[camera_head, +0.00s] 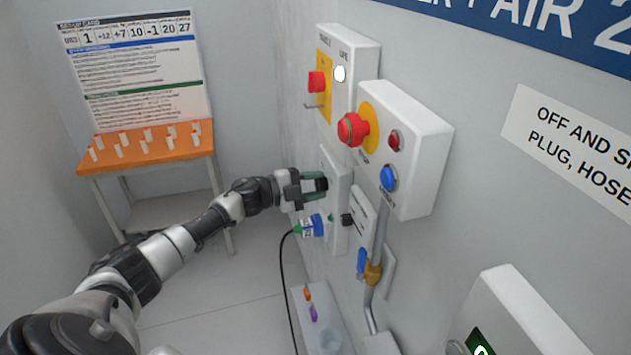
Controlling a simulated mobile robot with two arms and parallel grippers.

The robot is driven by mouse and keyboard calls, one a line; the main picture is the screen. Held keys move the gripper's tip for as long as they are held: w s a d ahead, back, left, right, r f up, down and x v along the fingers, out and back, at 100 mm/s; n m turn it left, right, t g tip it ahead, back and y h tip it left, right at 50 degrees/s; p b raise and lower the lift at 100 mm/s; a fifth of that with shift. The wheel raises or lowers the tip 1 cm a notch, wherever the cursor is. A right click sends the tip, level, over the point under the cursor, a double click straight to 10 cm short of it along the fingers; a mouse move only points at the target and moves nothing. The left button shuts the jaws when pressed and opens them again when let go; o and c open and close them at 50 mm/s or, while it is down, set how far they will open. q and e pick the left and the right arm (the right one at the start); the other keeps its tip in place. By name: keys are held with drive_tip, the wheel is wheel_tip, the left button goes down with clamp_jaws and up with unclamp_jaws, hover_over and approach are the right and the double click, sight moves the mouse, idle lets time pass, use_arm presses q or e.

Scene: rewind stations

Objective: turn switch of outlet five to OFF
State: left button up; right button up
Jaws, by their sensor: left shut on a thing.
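The light-grey outlet box (340,173) is on the right wall, below the button boxes. A blue plug (312,225) with a green collar and a black cable sits at its lower part. My left gripper (317,186) reaches in from the left and is shut on the switch at the front of the outlet box, above the plug. The fingers mostly hide the switch, so I cannot read its position. No outlet number is legible. My right gripper is not in view.
A box with a red mushroom button (352,128) and a blue button (388,178) juts out above right. A small plate with a black knob (347,220) and a blue-handled valve (362,260) are close by. An orange-topped table (150,157) stands at the back left.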

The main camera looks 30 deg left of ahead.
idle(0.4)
use_arm(q)
drive_tip(key=o, duration=0.9)
drive_tip(key=shift+s+a+f, duration=0.2)
drive_tip(key=shift+s+a, duration=0.2)
drive_tip(key=shift+s, duration=0.05)
drive_tip(key=b+v, duration=0.4)
drive_tip(key=v, duration=0.5)
drive_tip(key=shift+s+a+r, duration=0.15)
drive_tip(key=shift+s+a, duration=0.1)
